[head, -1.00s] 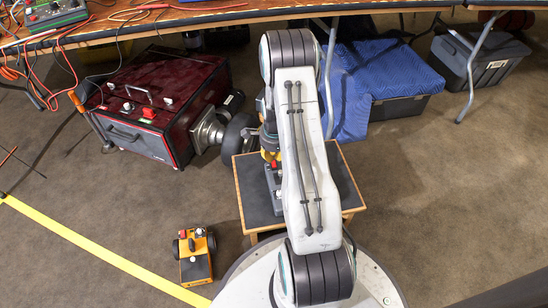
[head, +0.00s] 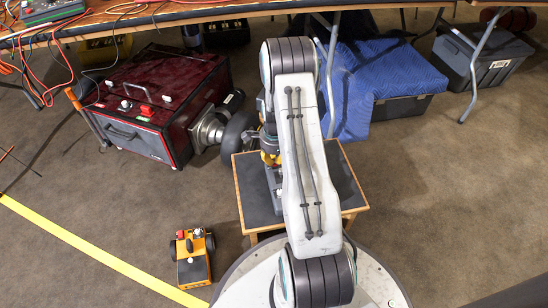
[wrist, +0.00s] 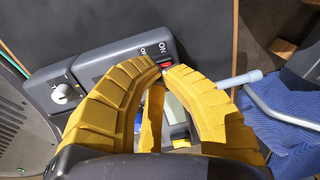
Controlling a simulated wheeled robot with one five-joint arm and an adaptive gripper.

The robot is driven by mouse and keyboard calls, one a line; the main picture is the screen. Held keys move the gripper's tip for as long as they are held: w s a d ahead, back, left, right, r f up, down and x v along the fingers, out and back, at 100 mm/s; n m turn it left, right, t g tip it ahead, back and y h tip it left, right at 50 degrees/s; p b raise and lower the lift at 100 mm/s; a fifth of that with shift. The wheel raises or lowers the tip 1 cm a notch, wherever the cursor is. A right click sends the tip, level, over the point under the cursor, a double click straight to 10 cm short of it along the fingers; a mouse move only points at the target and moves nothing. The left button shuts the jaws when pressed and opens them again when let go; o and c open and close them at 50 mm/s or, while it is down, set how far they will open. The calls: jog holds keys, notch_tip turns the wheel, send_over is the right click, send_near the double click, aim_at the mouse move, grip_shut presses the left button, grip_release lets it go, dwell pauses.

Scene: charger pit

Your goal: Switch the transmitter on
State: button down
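The transmitter is a grey box (wrist: 100,75) with a white knob (wrist: 64,94) at its left end and a red switch (wrist: 165,63) beside "ON" lettering at its right end. In the head view the transmitter (head: 273,191) lies on a small dark-topped table, partly hidden by my arm. My gripper (wrist: 162,73) has yellow ribbed fingers. Their tips come nearly together right at the red switch, with nothing seen held between them. I cannot tell whether the tips touch the switch. In the head view my gripper (head: 270,158) is mostly hidden behind the arm.
The small table (head: 240,205) has a wooden edge. A dark red machine (head: 165,85) stands to its left. A small orange cart (head: 193,262) is on the floor near a yellow line (head: 90,245). Blue padding (head: 390,70) lies behind. Floor at right is clear.

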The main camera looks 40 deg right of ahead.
jog(key=g+p, duration=0.1)
jog(key=p, duration=0.2)
jog(key=shift+w+y, duration=0.1)
jog(key=shift+y, duration=0.2)
jog(key=shift+f, duration=0.35)
jog(key=shift+s+a+f+g, duration=0.15)
jog(key=shift+s+a, duration=0.1)
jog(key=shift+s, duration=0.25)
jog(key=shift+s+a+g, duration=0.15)
jog(key=shift+s+a, duration=0.05)
jog(key=shift+s, duration=0.3)
notch_tip(320, 180, up, 14)
jog(key=w+p, duration=0.1)
jog(key=p, duration=0.5)
jog(key=shift+w+d+r+p, duration=0.2)
jog(key=shift+w+d+p, duration=0.05)
jog(key=shift+d+p, duration=0.1)
jog(key=c, duration=1.9)
grip_release()
